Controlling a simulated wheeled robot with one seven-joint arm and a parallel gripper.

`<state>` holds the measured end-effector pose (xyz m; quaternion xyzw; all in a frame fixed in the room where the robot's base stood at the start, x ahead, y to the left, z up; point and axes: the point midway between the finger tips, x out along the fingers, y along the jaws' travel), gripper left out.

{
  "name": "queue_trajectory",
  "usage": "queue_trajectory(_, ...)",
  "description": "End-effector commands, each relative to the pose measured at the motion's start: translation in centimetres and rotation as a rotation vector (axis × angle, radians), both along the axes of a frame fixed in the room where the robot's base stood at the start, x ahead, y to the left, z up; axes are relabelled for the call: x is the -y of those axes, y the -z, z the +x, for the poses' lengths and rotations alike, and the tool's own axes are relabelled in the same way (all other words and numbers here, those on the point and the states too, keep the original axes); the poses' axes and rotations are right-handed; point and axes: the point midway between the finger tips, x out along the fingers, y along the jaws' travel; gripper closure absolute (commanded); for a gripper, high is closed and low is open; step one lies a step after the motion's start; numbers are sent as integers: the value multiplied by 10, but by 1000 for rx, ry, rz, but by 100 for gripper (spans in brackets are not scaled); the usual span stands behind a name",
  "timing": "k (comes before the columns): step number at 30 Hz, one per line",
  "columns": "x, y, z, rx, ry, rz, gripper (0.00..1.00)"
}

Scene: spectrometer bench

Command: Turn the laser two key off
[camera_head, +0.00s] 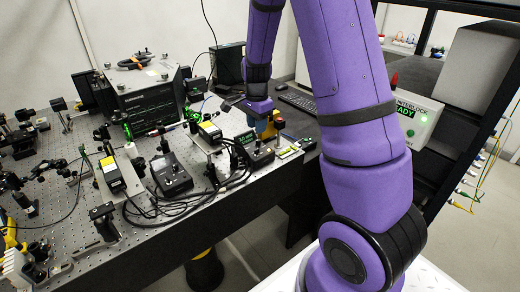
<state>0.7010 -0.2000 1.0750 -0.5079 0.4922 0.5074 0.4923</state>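My gripper (256,112) hangs at the end of my purple arm, over the right end of the optical bench (235,208). It is small and dark, and I cannot tell whether its fingers are open or shut. Below it stands a small black control box (256,156) with a lit green display. I cannot make out a key on either box, or which one belongs to laser two. A blue piece and a yellow and red piece show just under the gripper; contact is unclear.
A large black instrument (148,92) stands at the back. An interlock panel (412,118) reading READY is at the right, partly behind my arm.

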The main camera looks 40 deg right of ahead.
Motion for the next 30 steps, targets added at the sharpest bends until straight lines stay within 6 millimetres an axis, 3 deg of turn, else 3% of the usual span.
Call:
queue_trajectory(9,0,56,-1,-6,-2,1,67)
queue_trajectory(15,0,82,-1,-3,-3,1,67)
queue_trajectory(21,0,93,-1,-1,-2,0,67)
queue_trajectory(29,0,94,-1,-1,-3,0,67)
queue_trajectory(30,0,94,-1,-1,-3,0,72)
